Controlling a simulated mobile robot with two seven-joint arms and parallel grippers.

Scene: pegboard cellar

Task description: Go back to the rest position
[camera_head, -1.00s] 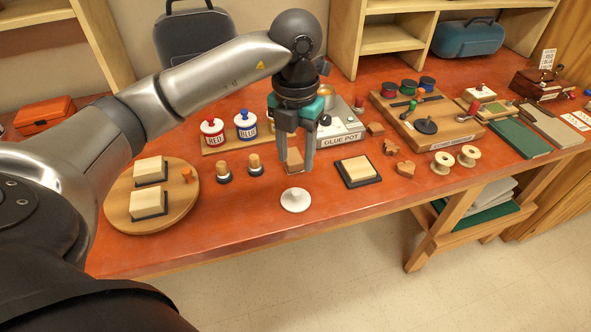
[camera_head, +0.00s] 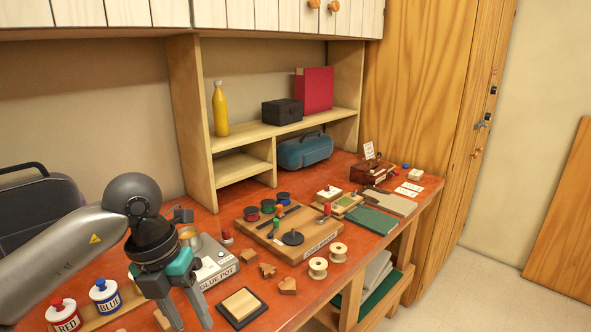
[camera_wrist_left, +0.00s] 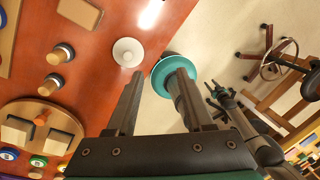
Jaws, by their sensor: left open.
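My left gripper (camera_head: 190,316) hangs at the lower left of the head view, fingers pointing down, in front of the glue pot (camera_head: 214,268). It is open, with nothing between its fingers. In the left wrist view its two fingers (camera_wrist_left: 157,78) stand apart. A white round piece (camera_wrist_left: 128,52) lies on the red bench top beyond the left finger. A teal disc (camera_wrist_left: 163,72) shows partly behind the right finger, past the bench edge.
The red bench (camera_head: 350,245) holds a cream pad (camera_head: 241,306), wooden spools (camera_head: 318,267), a stamp board (camera_head: 290,228) and red and blue pots (camera_head: 64,317). A shelf unit (camera_head: 240,133) stands behind. Open floor (camera_head: 480,290) lies to the right.

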